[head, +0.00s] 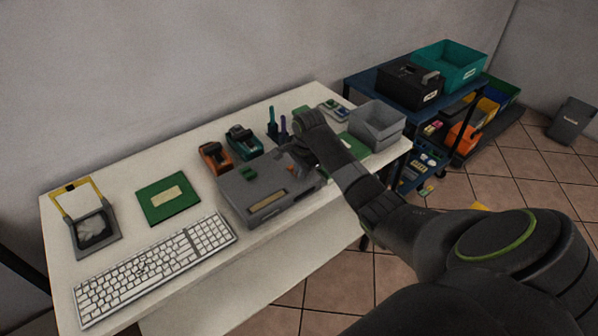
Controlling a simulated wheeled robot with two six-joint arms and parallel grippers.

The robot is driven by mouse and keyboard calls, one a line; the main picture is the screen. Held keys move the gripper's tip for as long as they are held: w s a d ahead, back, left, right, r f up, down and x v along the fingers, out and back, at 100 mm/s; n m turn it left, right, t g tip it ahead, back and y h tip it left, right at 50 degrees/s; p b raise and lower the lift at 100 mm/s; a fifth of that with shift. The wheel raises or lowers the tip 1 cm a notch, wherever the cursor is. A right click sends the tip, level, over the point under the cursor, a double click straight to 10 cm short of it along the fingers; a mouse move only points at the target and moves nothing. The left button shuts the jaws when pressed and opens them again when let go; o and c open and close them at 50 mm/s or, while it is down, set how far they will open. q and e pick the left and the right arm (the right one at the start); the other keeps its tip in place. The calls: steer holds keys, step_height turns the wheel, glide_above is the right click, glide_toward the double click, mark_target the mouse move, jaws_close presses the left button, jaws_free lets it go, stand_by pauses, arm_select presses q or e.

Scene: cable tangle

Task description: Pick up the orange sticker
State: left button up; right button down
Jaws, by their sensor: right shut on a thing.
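My right gripper (284,157) comes in from the right and reaches down over the back right of the grey box-like device (235,191) on the white table. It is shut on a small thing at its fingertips. A small orange-red spot (291,169) shows just below the fingers, and I take it for the orange sticker. The fingers and arm hide part of this spot, and it is too small to tell whether it still touches the device. My left gripper is not in view.
Staplers or tape tools (243,139) stand behind the device. A white keyboard (155,268) and a green board (168,198) lie to the left. A grey bin (378,118) stands at the right end. A dark blue cart (362,82) stands beyond the table.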

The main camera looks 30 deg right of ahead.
step_height(320, 180, up, 14)
steer(key=w+p, duration=0.2)
steer(key=p, duration=0.1)
steer(key=shift+p, duration=0.35)
stand_by(0.5)
steer(key=shift+a, duration=0.1)
